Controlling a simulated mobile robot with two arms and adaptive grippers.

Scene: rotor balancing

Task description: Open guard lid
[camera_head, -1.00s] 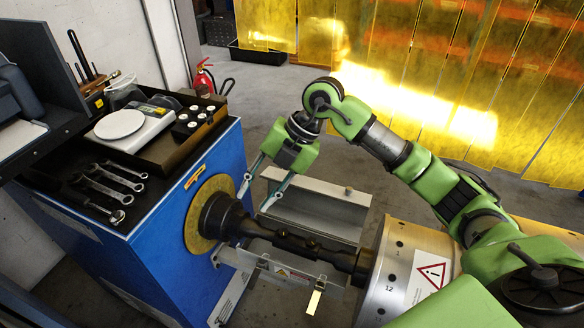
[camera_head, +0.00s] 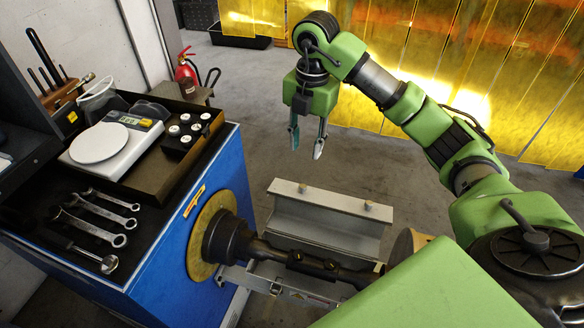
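The balancing machine has a blue cabinet (camera_head: 185,245) with a dark chuck on a brass-coloured disc (camera_head: 205,225), and a dark shaft (camera_head: 318,265) running right from it. Behind the shaft lies a long grey metal panel (camera_head: 330,218) with two small knobs on its upper edge; I cannot tell for sure if this is the guard lid. A pale frame part (camera_head: 290,290) shows in front of the shaft. My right gripper (camera_head: 306,145) hangs above and behind the panel, fingers down and apart, empty and touching nothing. My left gripper is not in view.
A scale (camera_head: 105,145), a tray with several small weights (camera_head: 188,132) and several wrenches (camera_head: 95,208) lie on the cabinet. A fire extinguisher (camera_head: 190,75) stands behind it. Yellow curtains (camera_head: 470,60) hang at the back. Grey floor lies open behind the panel.

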